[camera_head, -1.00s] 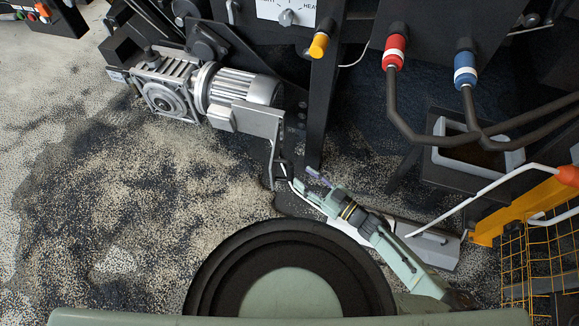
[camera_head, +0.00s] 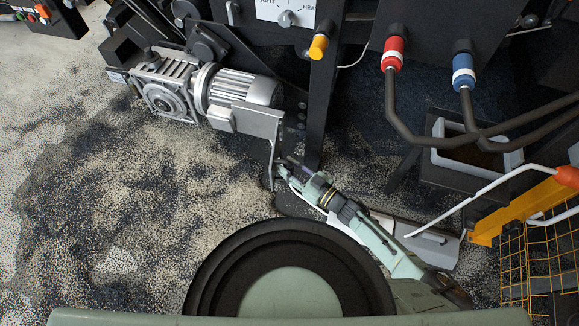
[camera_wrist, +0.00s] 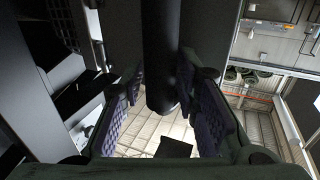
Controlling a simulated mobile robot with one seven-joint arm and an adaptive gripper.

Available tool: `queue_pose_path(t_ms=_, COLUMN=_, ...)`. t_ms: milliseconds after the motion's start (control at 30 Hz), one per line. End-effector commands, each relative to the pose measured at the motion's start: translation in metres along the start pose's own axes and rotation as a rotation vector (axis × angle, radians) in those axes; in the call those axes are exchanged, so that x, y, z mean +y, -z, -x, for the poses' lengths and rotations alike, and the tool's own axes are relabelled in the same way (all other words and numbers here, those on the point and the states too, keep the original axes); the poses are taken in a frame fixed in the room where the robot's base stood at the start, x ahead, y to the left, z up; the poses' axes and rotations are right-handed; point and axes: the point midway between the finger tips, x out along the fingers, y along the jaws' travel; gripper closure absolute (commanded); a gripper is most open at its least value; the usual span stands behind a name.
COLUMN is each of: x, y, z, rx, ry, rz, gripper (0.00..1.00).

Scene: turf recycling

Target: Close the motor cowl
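The motor (camera_head: 240,88) is a silver, ribbed unit at upper left in the head view, joined to a square gearbox (camera_head: 168,98). A light grey metal cover (camera_head: 256,121), which looks like the cowl, sits along its lower right side, with a thin edge (camera_head: 274,160) reaching down. My gripper (camera_head: 287,169) is beside the lower end of that edge; contact cannot be told. In the wrist view my gripper (camera_wrist: 165,112) shows two purple-padded fingers spread apart. A dark cylinder (camera_wrist: 160,50) appears between and beyond them. The cowl cannot be made out there.
A black machine post (camera_head: 318,100) stands right of the motor. Red-banded (camera_head: 394,54) and blue-banded (camera_head: 465,70) hoses hang at right above a grey-rimmed bin (camera_head: 478,155). A yellow frame (camera_head: 520,212) is at far right.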

Motion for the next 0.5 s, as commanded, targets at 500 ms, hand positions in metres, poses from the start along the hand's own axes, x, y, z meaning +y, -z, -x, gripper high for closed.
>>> queue_pose_path(t_ms=500, x=0.0, y=0.0, z=0.0002, rx=0.0, ry=0.0, rz=0.0, gripper=1.0)
